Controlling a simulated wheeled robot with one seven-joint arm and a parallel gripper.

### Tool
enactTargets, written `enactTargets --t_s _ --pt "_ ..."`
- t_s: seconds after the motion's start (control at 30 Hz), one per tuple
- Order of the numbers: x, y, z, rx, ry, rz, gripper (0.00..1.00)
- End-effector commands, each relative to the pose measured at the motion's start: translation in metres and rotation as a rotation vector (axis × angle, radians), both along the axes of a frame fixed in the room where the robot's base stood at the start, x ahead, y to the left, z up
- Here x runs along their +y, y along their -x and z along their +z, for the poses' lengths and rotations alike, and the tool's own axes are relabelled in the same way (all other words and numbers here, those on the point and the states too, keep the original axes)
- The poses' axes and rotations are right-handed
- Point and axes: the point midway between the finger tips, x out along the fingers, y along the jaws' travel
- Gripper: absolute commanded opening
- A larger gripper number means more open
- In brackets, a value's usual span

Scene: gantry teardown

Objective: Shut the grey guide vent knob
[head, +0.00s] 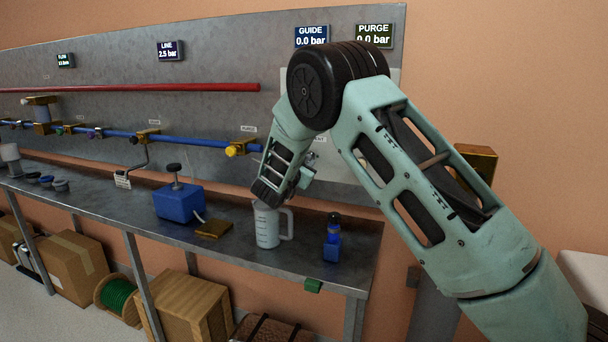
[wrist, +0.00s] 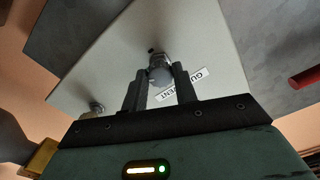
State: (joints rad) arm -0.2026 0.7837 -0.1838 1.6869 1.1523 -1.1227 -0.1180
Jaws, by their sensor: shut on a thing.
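The grey guide vent knob (wrist: 159,74) shows in the wrist view, on a pale panel (wrist: 205,40). A label partly reading "GU… VENT" (wrist: 190,84) is beside it, partly covered by a finger. My gripper (wrist: 160,82) has one finger on each side of the knob and is shut on it. The knob's exact turn angle is hard to tell. In the head view my gripper (head: 303,178) is at the panel, and my arm hides most of the panel and the knob. The guide display (head: 311,36) reads 0.0 bar.
A second grey knob (wrist: 96,109) is at the panel's lower left in the wrist view. The purge display (head: 374,36) reads 0.0 bar.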

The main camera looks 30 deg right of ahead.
Motion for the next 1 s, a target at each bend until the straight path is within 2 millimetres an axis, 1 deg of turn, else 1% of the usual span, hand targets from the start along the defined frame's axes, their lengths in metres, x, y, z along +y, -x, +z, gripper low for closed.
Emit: enactTargets --t_s 0.03,0.7,1.0 --pt "0.0001 0.0002 -0.0073 -0.038 -0.029 0.0 0.06" --pt "0.0005 -0.0001 -0.007 -0.54 -0.422 0.0 0.06" --pt "0.0008 -0.0001 -0.0057 -0.738 -0.577 -0.001 0.06"
